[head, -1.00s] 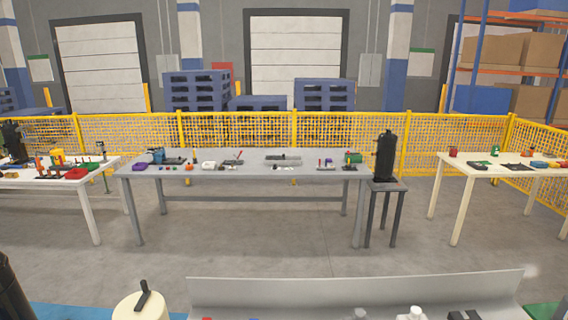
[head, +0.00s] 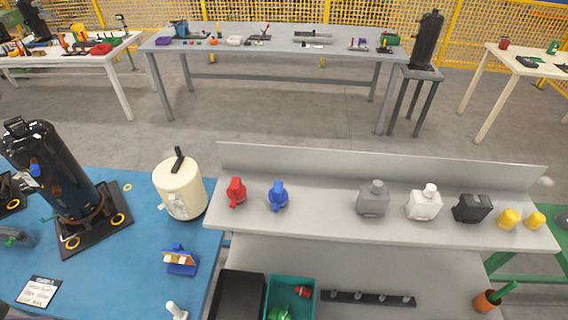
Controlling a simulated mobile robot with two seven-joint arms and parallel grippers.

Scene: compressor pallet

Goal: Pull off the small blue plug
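A small blue part (head: 36,170), which looks like the small blue plug, sits on the side of a black upright compressor tank (head: 62,178) at the left. It is small in view, and I cannot tell how it is fixed. The tank stands upright on a dark base plate (head: 95,232) with yellow rings, on a blue-topped table (head: 135,280). A larger blue knob-like piece (head: 278,195) stands on the grey shelf, beside a similar red one (head: 236,192). Neither of my grippers shows in the head view.
A cream canister (head: 180,190) and a blue block (head: 180,261) stand right of the tank. The grey shelf (head: 325,218) holds grey, white and black bottles and yellow caps. Below are a black tray (head: 238,298) and a teal bin (head: 290,281). Open floor lies beyond.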

